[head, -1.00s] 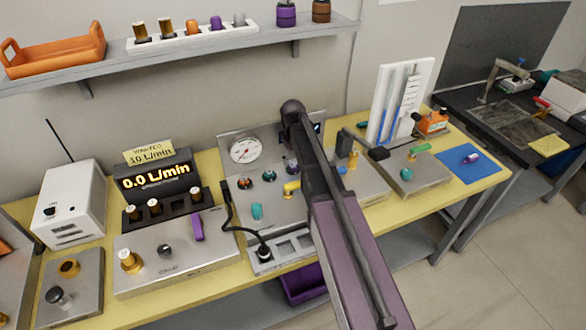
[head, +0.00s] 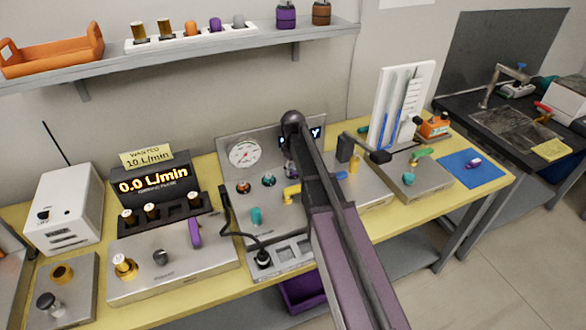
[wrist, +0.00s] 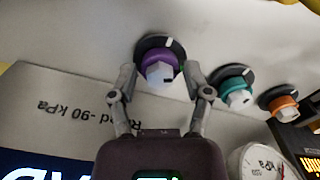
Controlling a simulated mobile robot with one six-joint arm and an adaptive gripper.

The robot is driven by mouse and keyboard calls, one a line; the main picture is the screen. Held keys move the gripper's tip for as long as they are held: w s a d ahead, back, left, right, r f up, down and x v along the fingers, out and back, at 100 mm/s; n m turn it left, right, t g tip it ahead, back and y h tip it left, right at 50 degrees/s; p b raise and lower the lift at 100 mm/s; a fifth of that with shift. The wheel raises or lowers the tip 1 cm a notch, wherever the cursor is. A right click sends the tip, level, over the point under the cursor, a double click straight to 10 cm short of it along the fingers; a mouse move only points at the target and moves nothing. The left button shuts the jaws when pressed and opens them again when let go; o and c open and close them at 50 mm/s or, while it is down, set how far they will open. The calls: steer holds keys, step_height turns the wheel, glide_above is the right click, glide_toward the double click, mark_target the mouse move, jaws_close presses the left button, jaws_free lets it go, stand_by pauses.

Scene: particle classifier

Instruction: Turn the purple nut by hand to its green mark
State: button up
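The purple nut (wrist: 158,65) shows in the wrist view on the panel, with a pale hexagonal end and a black dial behind it. My gripper (wrist: 160,76) is open, one finger on each side of the nut, with what looks like a small gap on both sides. In the head view my arm covers most of the nut and my gripper.
A teal nut (wrist: 236,92) and an orange nut (wrist: 280,103) sit to the right in the wrist view, near a white kPa gauge (wrist: 262,165). In the head view a yellow tap (head: 292,194) and a teal knob (head: 256,216) stand close to my arm.

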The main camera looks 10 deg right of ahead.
jaws_close()
steer(key=shift+m, duration=2.4)
steer(key=o, duration=0.6)
jaws_free()
steer(key=shift+n, duration=0.4)
